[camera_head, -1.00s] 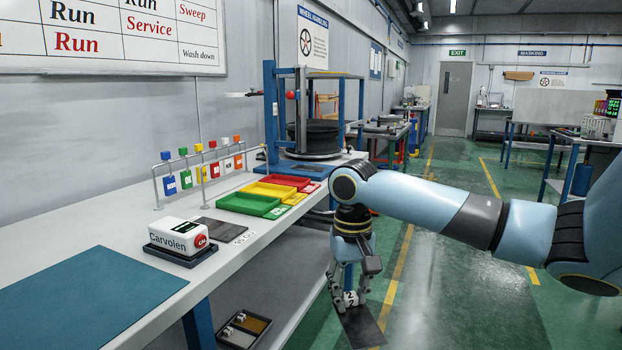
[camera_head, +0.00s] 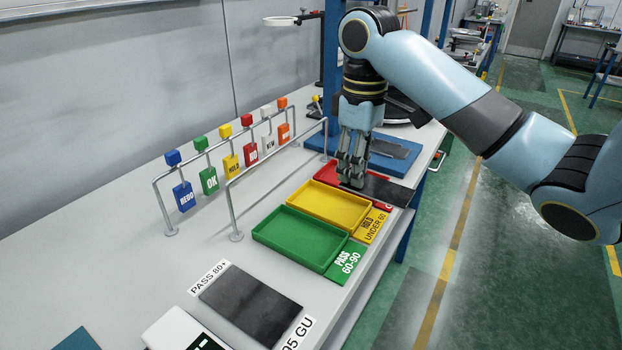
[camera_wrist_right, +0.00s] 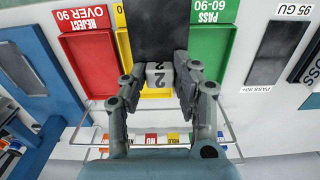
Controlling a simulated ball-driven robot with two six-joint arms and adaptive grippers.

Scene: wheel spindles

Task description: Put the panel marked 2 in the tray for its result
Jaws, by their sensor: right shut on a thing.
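My right gripper (camera_head: 352,182) is shut on the grey block marked 2 of a dark flat panel (camera_head: 385,190). The panel also shows in the right wrist view (camera_wrist_right: 160,28), with the 2 facing the camera. There it hangs over the yellow tray (camera_wrist_right: 124,47), between the red tray (camera_wrist_right: 88,62) and the green tray (camera_wrist_right: 208,62). In the head view the green tray (camera_head: 300,240) is labelled PASS 60-90, the yellow tray (camera_head: 328,206) HOLD UNDER 60. The red tray (camera_head: 330,175) is partly hidden; its wrist-view label reads REJECT OVER 90. My left gripper is out of view.
A rail with coloured hanging tags (camera_head: 232,160) stands behind the trays. A dark plate (camera_head: 250,304) lies nearer, by labels PASS 80+ and 95 GU. A white device (camera_head: 178,330) is at the bottom edge. A blue base (camera_head: 392,157) lies beyond the trays.

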